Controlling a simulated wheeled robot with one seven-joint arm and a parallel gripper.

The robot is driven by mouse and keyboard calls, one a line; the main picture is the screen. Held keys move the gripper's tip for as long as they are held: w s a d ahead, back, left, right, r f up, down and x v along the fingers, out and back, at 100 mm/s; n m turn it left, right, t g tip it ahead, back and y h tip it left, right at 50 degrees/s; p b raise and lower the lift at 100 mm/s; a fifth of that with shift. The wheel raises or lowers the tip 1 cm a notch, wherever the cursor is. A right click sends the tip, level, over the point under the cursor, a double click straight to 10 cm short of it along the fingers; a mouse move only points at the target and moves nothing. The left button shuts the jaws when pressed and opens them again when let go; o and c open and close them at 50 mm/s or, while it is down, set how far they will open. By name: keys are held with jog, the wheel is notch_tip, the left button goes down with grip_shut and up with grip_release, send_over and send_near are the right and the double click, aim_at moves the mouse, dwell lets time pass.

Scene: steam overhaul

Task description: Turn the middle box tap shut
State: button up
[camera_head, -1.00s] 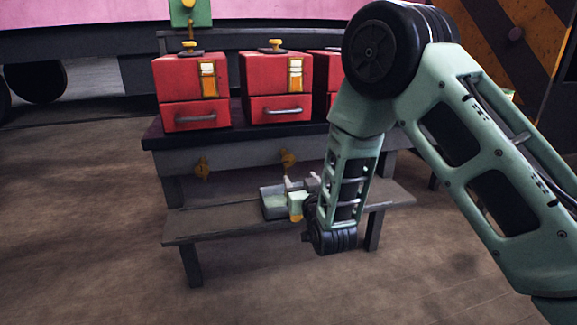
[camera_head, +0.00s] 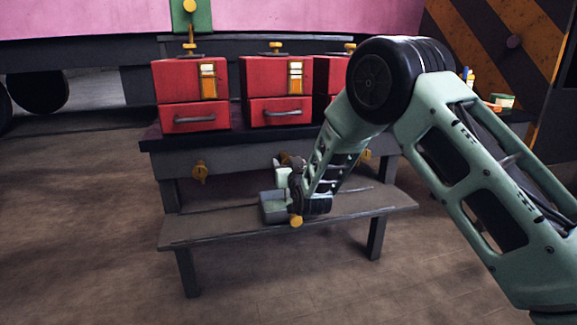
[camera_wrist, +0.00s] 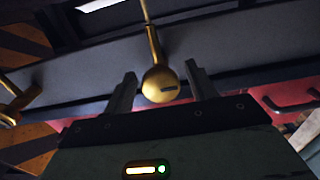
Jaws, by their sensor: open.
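Three brass taps sit along the front rail under the red boxes. In the head view the left tap (camera_head: 199,172) and right tap (camera_head: 366,154) show, while the middle tap is mostly hidden behind my gripper (camera_head: 283,165). In the wrist view the middle tap (camera_wrist: 160,85) has a round brass end with a dark slot and a stem running up the picture. My gripper (camera_wrist: 160,70) is open, with one finger on each side of this tap. Gaps show between the fingers and the tap. The middle red box (camera_head: 276,85) stands above, with a brass knob on top.
A left red box (camera_head: 191,90) and a partly hidden right box (camera_head: 328,75) stand on the dark bench. A low wooden step (camera_head: 225,225) lies below my gripper. In the wrist view another tap (camera_wrist: 14,108) is at the left. The floor in front is clear.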

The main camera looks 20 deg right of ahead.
jog(key=c, duration=0.9)
jog(key=shift+c, duration=0.2)
jog(key=shift+m, duration=0.4)
jog(key=m, duration=0.8)
jog(key=shift+m, duration=0.3)
jog(key=m, duration=0.4)
jog(key=shift+a+b, duration=0.1)
jog(key=shift+b, duration=0.3)
jog(key=m, duration=0.4)
jog(key=shift+m, duration=0.4)
